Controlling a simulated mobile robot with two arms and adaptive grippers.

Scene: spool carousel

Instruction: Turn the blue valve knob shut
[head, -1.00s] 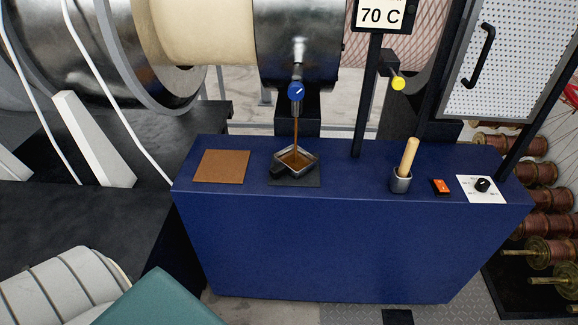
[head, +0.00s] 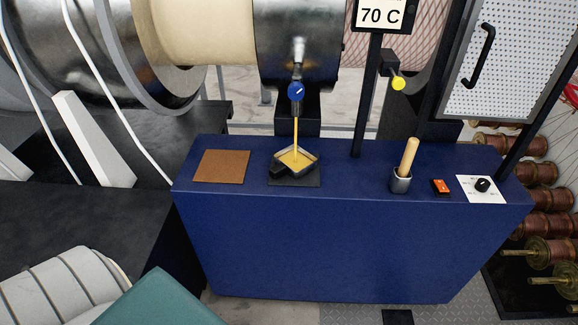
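The blue valve knob (head: 296,91) sits on the metal spout below the big steel drum, with a white mark slanting up to the right on its face. A thin yellow stream (head: 296,133) runs from under the knob down into a small metal pan (head: 293,161). The pan holds yellow liquid and has a dark handle at its lower left. It stands on a dark pad (head: 302,181) on the blue bench.
The blue bench top (head: 345,170) carries a brown mat (head: 221,167), a cup with a wooden handle (head: 401,183), an orange switch (head: 441,187) and a black dial (head: 482,185). A post holds a "70 C" sign (head: 381,16) and a yellow knob (head: 398,83) shows beside it. Spools fill the right side.

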